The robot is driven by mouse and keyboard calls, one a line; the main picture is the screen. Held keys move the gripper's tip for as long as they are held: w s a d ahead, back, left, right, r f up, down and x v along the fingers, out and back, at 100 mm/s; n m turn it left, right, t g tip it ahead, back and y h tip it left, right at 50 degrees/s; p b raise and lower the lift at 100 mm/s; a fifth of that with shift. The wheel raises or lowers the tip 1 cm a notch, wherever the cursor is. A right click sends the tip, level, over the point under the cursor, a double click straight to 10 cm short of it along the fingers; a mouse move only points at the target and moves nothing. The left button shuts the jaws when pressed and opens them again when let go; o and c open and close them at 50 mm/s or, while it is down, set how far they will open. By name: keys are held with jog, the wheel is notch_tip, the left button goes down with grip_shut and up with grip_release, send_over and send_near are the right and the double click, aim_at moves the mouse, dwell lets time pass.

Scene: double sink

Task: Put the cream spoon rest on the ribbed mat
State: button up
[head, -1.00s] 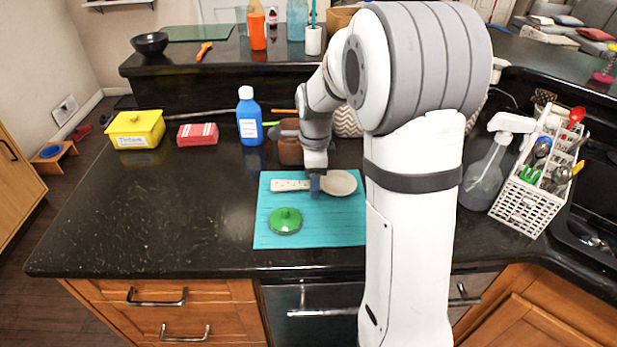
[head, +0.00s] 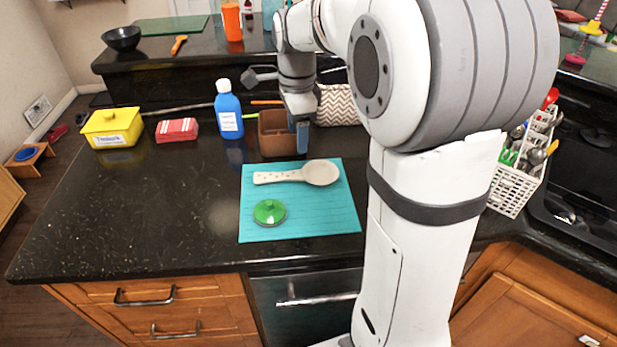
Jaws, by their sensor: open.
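The cream spoon rest (head: 320,173) lies flat on the turquoise ribbed mat (head: 325,215), near its far edge, with its handle pointing left and its round bowl at the right. A green lid (head: 269,211) with a knob lies on the left part of the same mat. My gripper (head: 302,150) is above and just behind the spoon rest's far side, apart from it and holding nothing that I can see. Only one blue-grey finger shows clearly.
Behind the mat stand a brown container (head: 277,133) and a zigzag-patterned item (head: 338,106). A blue bottle (head: 228,110), a red striped box (head: 177,130) and a yellow box (head: 112,128) stand to the left. A white cutlery basket (head: 513,190) is at right.

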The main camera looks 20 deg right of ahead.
jog(key=s+f+n+t, duration=0.1)
jog(key=s+f+n, duration=0.1)
jog(key=s+n, duration=0.7)
jog(key=s+f+n+t, duration=0.1)
jog(key=s+f+n, duration=0.1)
jog(key=s+n, duration=0.7)
jog(key=shift+s+a+f, duration=0.15)
jog(key=shift+s+f, duration=0.15)
jog(key=shift+s, duration=0.85)
jog(key=shift+c, duration=0.5)
